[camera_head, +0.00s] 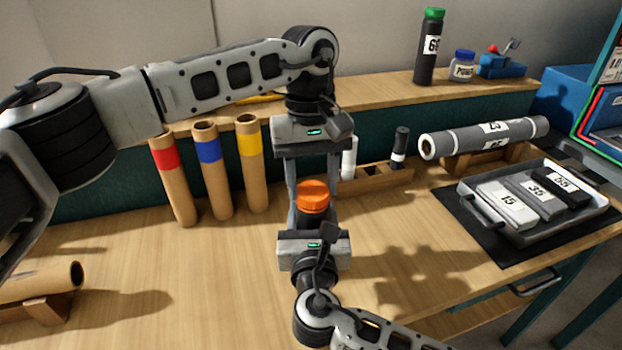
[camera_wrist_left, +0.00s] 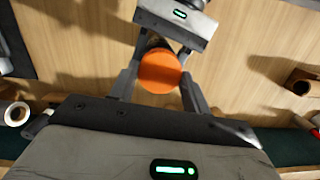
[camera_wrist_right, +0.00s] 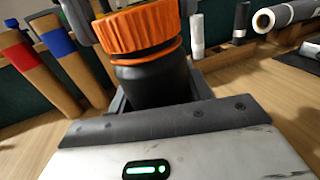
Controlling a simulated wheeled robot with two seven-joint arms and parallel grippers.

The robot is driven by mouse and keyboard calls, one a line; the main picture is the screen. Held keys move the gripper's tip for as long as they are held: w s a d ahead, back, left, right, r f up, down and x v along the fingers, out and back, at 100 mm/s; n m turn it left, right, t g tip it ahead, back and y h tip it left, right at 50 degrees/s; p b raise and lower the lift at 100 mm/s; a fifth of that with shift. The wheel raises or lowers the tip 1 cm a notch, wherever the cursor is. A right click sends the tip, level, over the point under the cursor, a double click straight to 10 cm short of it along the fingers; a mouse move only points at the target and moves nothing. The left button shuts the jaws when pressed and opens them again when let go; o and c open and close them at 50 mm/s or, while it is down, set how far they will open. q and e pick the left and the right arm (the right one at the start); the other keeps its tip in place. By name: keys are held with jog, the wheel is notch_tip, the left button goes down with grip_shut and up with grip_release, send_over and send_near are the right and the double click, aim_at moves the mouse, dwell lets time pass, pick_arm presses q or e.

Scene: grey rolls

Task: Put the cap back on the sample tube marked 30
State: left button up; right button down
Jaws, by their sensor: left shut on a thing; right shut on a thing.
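An orange ribbed cap (camera_head: 313,194) sits at the top of a dark tube (camera_wrist_right: 150,85) in mid-air above the bench. My left gripper (camera_head: 312,188) reaches in from the far side and is shut on the cap, which also shows in the left wrist view (camera_wrist_left: 160,72). My right gripper (camera_head: 313,222) reaches from the near side and is shut on the tube, holding it roughly upright. In the right wrist view, a thin orange band shows just under the cap. I cannot tell whether the cap is fully seated. No number on the tube is visible.
Three cardboard tubes with red, blue and yellow bands (camera_head: 209,168) stand behind left. A wooden rack (camera_head: 378,183) holds a white and a black tube. A metal tray (camera_head: 477,218) with labelled pouches lies right. A green-capped bottle (camera_head: 428,50) stands on the shelf.

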pick_arm(q)
jog(key=m, duration=0.5)
jog(key=shift+d+y, duration=0.15)
jog(key=shift+y, duration=0.25)
jog(key=m, duration=0.6)
jog(key=shift+y, duration=0.4)
jog(key=o, duration=1)
jog(key=shift+r, duration=2.25)
jog(key=shift+c, duration=0.3)
